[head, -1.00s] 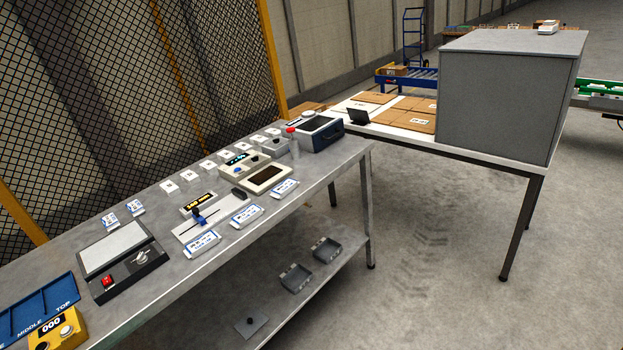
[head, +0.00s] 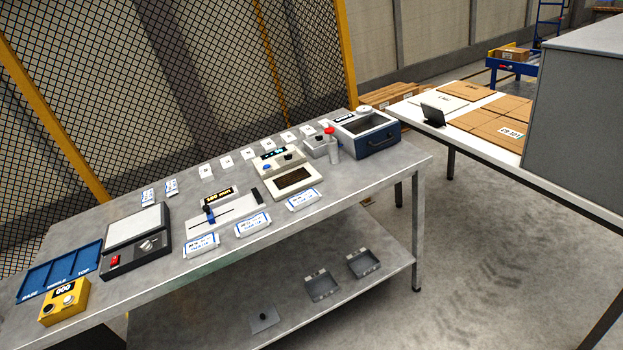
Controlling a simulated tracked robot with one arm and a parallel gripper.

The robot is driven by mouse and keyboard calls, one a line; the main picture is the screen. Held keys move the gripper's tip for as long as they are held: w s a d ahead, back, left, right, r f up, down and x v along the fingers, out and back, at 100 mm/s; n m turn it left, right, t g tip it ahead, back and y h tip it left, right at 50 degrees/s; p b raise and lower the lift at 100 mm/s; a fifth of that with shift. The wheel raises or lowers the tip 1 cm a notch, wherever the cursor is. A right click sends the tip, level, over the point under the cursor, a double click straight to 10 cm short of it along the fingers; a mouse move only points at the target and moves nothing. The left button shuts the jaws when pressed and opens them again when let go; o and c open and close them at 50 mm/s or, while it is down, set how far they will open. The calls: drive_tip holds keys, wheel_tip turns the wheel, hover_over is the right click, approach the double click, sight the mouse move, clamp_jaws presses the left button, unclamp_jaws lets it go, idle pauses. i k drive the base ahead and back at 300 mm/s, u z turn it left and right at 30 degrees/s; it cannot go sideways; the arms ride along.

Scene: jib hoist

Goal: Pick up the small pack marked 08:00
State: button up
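Two small white-and-blue packs lie on the metal bench (head: 110,222) behind the black scale-like device: a left pack (head: 148,197) and a right pack (head: 171,187). Three larger white-and-blue packs lie along the bench's front edge: a left one (head: 201,246), a middle one (head: 252,224) and a right one (head: 303,199). The print on all of them is too small to read, so I cannot tell which is marked 08:00. My gripper is not in view.
The black device (head: 150,252), a blue tray (head: 60,272), a yellow counter box (head: 63,301), a cream device (head: 295,182) and a blue-grey box (head: 362,134) crowd the bench. Several white cards stand at the back. A mesh fence (head: 180,90) rises behind. A table with cartons (head: 497,132) is right.

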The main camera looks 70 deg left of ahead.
sight(301, 201)
drive_tip(key=u, duration=0.5)
drive_tip(key=i, duration=1.05)
drive_tip(key=u, duration=1)
drive_tip(key=i, duration=0.4)
drive_tip(key=u, duration=0.3)
